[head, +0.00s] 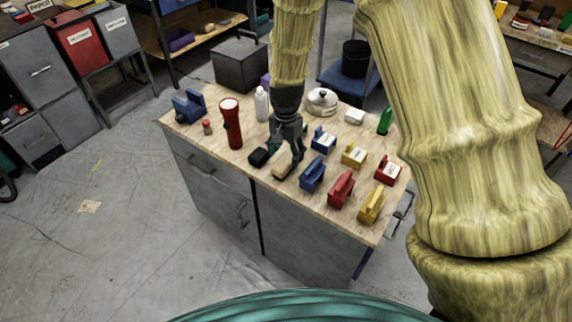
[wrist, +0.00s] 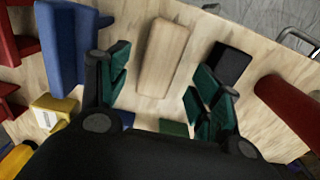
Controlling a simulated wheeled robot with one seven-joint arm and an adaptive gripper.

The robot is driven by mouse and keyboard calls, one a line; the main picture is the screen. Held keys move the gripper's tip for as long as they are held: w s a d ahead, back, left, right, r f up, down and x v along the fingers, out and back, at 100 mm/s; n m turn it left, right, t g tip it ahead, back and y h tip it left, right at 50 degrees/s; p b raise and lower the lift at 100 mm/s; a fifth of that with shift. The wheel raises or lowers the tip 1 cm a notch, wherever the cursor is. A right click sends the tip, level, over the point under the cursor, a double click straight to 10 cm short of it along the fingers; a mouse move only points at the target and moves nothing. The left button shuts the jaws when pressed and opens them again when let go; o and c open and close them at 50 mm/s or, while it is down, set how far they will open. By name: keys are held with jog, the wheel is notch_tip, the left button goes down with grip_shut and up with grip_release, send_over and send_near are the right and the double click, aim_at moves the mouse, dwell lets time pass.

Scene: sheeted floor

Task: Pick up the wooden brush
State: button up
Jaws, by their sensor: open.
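The wooden brush (head: 282,172) is a light wooden block lying on the tabletop near its front edge. In the wrist view the brush (wrist: 164,55) lies lengthwise ahead of the gripper, its near end toward the space between the fingers. My gripper (head: 286,155) is over the table, just above the brush. In the wrist view its dark green finger pads (wrist: 157,84) stand apart on either side, with nothing held. The brush's underside is hidden, and I cannot tell the exact height gap.
A black box (head: 258,156) lies close left of the brush, with a red flashlight (head: 231,125) beyond it. A blue object (head: 312,174) stands close on the right, then a red one (head: 341,189) and a yellow one (head: 371,206). A white bottle (head: 262,104) stands behind.

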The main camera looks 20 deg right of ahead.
aim_at(286, 160)
jog(key=shift+s+f, duration=0.1)
jog(key=shift+f, duration=1.85)
jog(key=shift+c, duration=0.4)
jog(key=c, duration=1.1)
jog(key=shift+o, duration=0.2)
jog(key=shift+r, duration=0.15)
notch_tip(286, 160, up, 10)
jog(key=shift+f, duration=0.1)
